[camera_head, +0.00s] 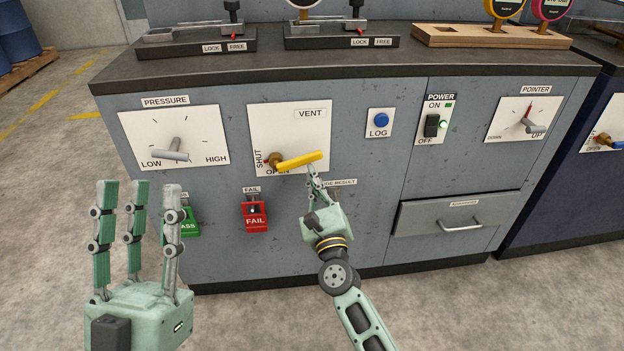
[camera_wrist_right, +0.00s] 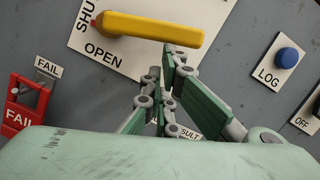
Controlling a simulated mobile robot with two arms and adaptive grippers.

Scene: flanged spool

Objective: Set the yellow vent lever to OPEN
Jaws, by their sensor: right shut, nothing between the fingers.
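The yellow vent lever (camera_head: 300,160) is on the white VENT plate (camera_head: 310,135). From its brown pivot it points right and slightly up in the head view. The SHUT label is beside the pivot and OPEN is below it. My right gripper (camera_head: 312,173) is shut and empty, with its fingertips just below the free end of the lever. In the right wrist view, the fingertips (camera_wrist_right: 168,62) are close under the lever (camera_wrist_right: 150,28); I cannot tell whether they touch. My left gripper (camera_head: 135,190) is open and empty, fingers up, left of the panel's FAIL cover.
A red FAIL cover (camera_head: 255,216) and a green PASS cover (camera_head: 187,224) are low on the cabinet front. The PRESSURE dial (camera_head: 172,140) is left of the vent, the blue LOG button (camera_head: 381,119) right. A drawer (camera_head: 458,222) is lower right.

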